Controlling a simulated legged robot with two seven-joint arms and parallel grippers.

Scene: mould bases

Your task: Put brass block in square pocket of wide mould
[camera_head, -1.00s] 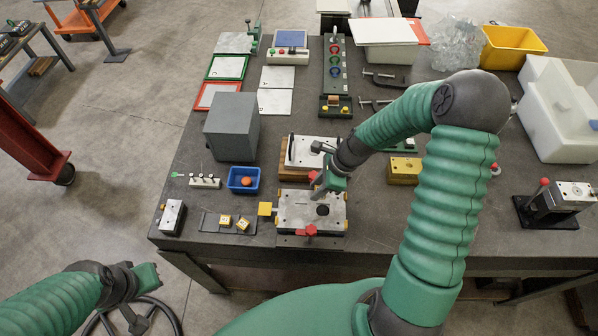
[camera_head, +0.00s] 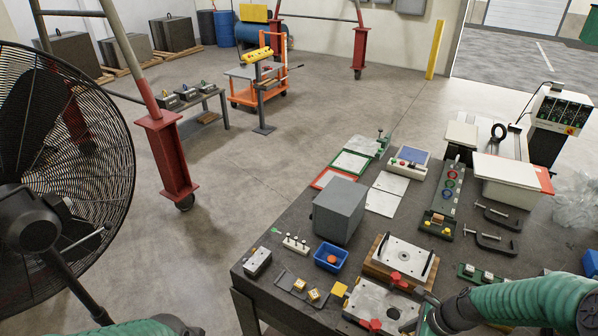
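Two metal mould plates are at the table's front. The rear one (camera_head: 405,257) has black side bars and lies on a wooden base. The front one (camera_head: 372,297) has a dark opening and red clamps, and is partly cut off by the bottom edge. I cannot tell which is the wide mould. My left gripper is out of view.
A grey box (camera_head: 339,211), a blue bin (camera_head: 330,257) with an orange ball and a pin rack (camera_head: 296,244) stand left of the moulds. C-clamps (camera_head: 496,243) lie at right. A large fan (camera_head: 60,170) stands on the floor at left.

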